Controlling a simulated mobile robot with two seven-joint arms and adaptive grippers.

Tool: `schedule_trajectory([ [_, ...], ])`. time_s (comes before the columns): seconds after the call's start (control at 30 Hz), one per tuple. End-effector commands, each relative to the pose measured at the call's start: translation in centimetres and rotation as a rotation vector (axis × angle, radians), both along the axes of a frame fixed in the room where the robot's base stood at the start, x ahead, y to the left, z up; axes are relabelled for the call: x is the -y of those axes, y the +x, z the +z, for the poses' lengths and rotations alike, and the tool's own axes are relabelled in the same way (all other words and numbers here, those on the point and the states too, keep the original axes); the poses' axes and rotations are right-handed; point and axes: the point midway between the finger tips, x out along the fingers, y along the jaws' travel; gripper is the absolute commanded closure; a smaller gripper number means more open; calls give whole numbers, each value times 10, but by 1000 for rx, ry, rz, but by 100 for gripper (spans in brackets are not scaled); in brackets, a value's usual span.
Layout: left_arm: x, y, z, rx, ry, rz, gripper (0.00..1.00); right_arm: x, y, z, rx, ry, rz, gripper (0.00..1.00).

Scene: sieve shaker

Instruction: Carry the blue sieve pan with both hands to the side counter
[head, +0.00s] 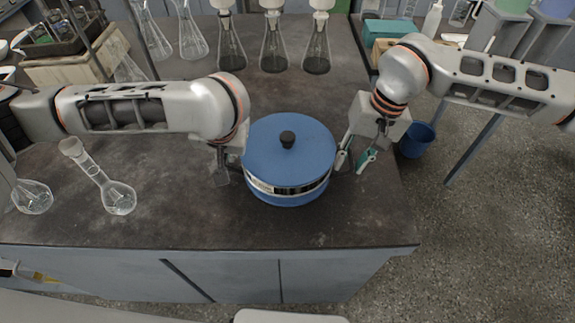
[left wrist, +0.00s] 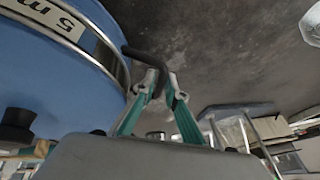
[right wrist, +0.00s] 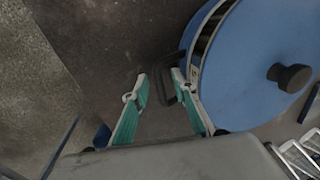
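The blue sieve pan (head: 275,185), round with a blue lid, black knob and pale label band, sits on the dark counter (head: 330,222) near its front right. My left gripper (head: 222,172) is at the pan's left side. In the left wrist view its fingers (left wrist: 163,88) are closed in on the pan's dark handle. My right gripper (head: 355,160) is at the right side, fingers apart. In the right wrist view the other dark handle (right wrist: 168,98) lies between the open fingers (right wrist: 159,82), nearer the pan-side finger. Which surface is the side counter is unclear.
A tilted round flask (head: 119,197) stands left of the pan, another (head: 33,197) farther left. Several flasks (head: 274,52) stand behind the pan. A blue bucket (head: 417,138) is on the floor right of the counter, near a table leg (head: 474,150). Open floor lies at right.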

Motion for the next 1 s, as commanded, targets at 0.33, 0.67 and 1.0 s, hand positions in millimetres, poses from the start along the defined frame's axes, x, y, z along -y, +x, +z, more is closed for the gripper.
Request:
schedule_trajectory([
  [0.33,0,0,0,1,0,0,100,0,0,0,0,0,0,94],
  [0.67,0,1,1,3,0,0,100,0,0,0,1,1,-1,100],
  [1.0,0,2,16,15,0,0,100,0,2,15,13,0,-2,100],
])
